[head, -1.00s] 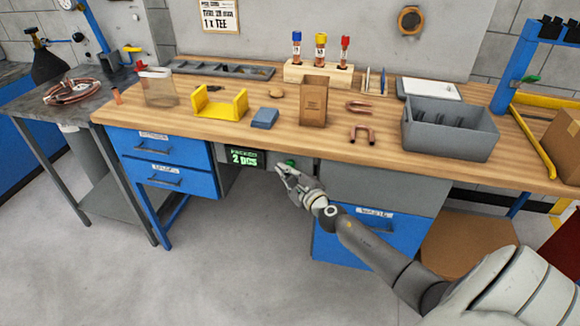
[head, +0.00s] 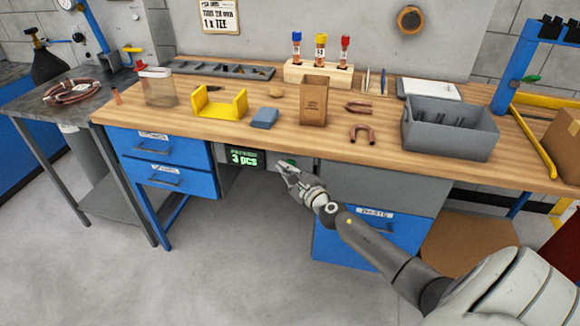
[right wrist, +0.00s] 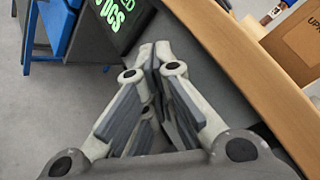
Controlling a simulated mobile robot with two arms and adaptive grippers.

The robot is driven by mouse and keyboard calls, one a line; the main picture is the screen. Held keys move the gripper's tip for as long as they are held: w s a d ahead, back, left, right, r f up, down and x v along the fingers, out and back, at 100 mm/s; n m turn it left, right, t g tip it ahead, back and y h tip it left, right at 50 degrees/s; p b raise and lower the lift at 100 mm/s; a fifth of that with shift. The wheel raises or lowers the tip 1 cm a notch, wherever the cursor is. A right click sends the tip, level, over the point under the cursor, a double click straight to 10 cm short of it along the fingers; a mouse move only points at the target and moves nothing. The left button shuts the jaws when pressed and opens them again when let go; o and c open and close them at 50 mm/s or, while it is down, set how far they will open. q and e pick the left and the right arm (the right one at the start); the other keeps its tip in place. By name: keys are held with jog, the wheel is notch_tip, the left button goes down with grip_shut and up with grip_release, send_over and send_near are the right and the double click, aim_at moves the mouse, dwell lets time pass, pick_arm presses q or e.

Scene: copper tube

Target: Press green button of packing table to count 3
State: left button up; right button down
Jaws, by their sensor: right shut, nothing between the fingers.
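The packing table (head: 240,134) has a wooden top, and a counter display (head: 244,158) under its front edge reads "3 pcs" in green. The green button (head: 291,162) sits right of the display, mostly hidden behind my right gripper (head: 283,168). The right gripper is shut and empty, with its fingertips at or very near the button; I cannot tell whether they touch. In the right wrist view the shut fingers (right wrist: 155,55) point at the table's front panel, with part of the display (right wrist: 112,18) at upper left. My left gripper is not in view.
On the tabletop stand a brown box (head: 313,102), a yellow holder (head: 220,104), a grey bin (head: 450,133) and copper bends (head: 360,133). Blue drawers (head: 165,163) hang left of the display. The floor in front is clear.

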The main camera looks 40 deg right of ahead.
dwell(0.4)
jog(key=shift+s+a+p, duration=0.35)
jog(key=shift+s+a, duration=0.25)
jog(key=s+a+p, duration=0.1)
jog(key=a, duration=0.1)
jog(key=s+a, duration=0.2)
jog(key=shift+s+p, duration=0.1)
jog(key=shift+p, duration=0.3)
jog(key=shift+d, duration=0.1)
dwell(0.6)
